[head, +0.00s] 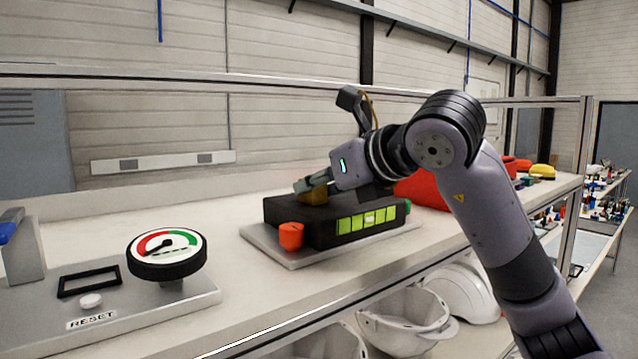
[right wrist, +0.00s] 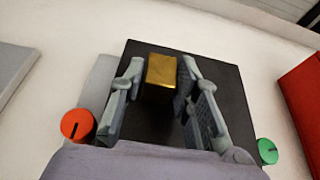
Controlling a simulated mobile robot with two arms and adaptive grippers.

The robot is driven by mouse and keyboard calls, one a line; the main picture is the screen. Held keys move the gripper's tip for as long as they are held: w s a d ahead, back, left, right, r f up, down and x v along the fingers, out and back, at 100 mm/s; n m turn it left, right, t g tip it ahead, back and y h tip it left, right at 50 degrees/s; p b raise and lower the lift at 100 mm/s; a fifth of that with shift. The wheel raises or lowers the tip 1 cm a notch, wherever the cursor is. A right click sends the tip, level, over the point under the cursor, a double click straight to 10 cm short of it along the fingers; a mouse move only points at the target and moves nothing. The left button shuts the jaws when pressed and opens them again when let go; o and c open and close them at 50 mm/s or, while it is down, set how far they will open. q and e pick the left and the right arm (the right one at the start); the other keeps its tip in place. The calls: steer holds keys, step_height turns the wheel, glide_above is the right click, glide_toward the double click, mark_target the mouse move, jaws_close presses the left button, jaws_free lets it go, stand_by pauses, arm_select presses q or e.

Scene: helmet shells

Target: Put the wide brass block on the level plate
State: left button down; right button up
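The brass block (right wrist: 161,74) is between the fingertips of my right gripper (right wrist: 162,80), whose two fingers appear to press its sides. In the head view the brass block (head: 314,195) shows partly behind the right gripper (head: 308,186), at the top of the black level plate (head: 280,210). The block looks low over the plate's top or touching it; I cannot tell which. The plate has a lit green level display (head: 367,220) on its front. In the right wrist view the black plate (right wrist: 225,88) lies under the fingers. My left gripper is not in view.
An orange knob (head: 291,236) stands at the plate's front left corner and a green knob (right wrist: 267,151) at another corner. A dial gauge (head: 167,252) and reset button (head: 91,301) are at left. A red object (head: 423,190) is right of the plate. White helmet shells (head: 407,322) sit below.

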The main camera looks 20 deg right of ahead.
steer(key=shift+o, duration=1.4)
steer(key=shift+w, duration=0.1)
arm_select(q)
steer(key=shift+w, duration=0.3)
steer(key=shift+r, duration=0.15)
arm_select(e)
steer(key=shift+r, duration=0.1)
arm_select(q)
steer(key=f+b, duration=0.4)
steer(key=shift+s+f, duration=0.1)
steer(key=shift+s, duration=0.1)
arm_select(e)
steer(key=v, duration=1.2)
